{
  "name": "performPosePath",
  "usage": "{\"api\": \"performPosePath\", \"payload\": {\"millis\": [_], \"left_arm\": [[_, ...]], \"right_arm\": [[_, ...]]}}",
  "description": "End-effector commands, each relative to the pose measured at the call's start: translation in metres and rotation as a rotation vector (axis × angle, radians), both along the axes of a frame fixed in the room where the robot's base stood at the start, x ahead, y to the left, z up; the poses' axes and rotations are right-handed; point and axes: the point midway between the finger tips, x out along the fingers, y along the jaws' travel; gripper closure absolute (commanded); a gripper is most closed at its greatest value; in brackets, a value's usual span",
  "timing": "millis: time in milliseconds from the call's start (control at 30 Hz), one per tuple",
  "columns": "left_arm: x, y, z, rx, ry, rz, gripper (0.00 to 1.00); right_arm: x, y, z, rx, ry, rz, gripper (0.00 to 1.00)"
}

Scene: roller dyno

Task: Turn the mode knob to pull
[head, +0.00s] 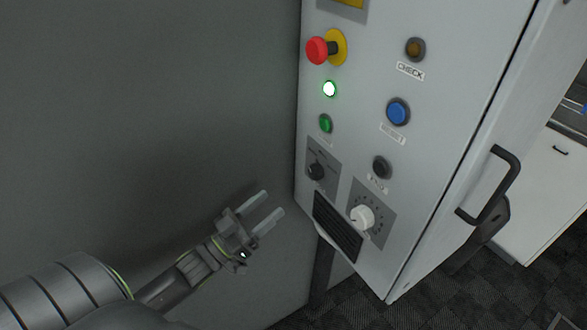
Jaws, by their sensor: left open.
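A black selector knob (316,171) sits on a small grey plate at the lower left of the cabinet's control panel (360,140). It looks like the mode knob, but its labels are too small to read, so I cannot tell its setting. A white dial knob (362,217) with tick marks is below and right of it. My left gripper (274,202) is open and empty, left of and below the black knob, apart from the panel. Its fingers point up and right towards the panel. My right gripper is out of view.
A red emergency button (317,50), a lit green lamp (329,89), a green button (325,124), a blue button (397,111) and a black button (381,167) are on the panel. A vent (338,226) lies below the black knob. A black handle (492,186) sticks out at right.

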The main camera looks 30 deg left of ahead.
Motion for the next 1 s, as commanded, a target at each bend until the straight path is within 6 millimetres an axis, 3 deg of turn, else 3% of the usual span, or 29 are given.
{"api": "performPosePath", "payload": {"millis": [100,333,500,967,1000], "left_arm": [[0.024,-0.007,0.014,-0.003,-0.005,0.001,0.46],[0.065,-0.02,0.031,-0.005,-0.003,0.004,0.46],[0.086,-0.027,0.039,-0.005,0.0,0.004,0.46],[0.097,-0.031,0.041,-0.004,0.0,0.004,0.46],[0.097,-0.031,0.041,-0.004,0.0,0.004,0.5]], "right_arm": [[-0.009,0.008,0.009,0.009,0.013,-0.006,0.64],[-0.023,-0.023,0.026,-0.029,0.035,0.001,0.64],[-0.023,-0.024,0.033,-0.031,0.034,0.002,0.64],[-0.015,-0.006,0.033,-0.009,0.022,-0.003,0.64],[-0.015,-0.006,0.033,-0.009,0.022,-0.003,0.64]]}}
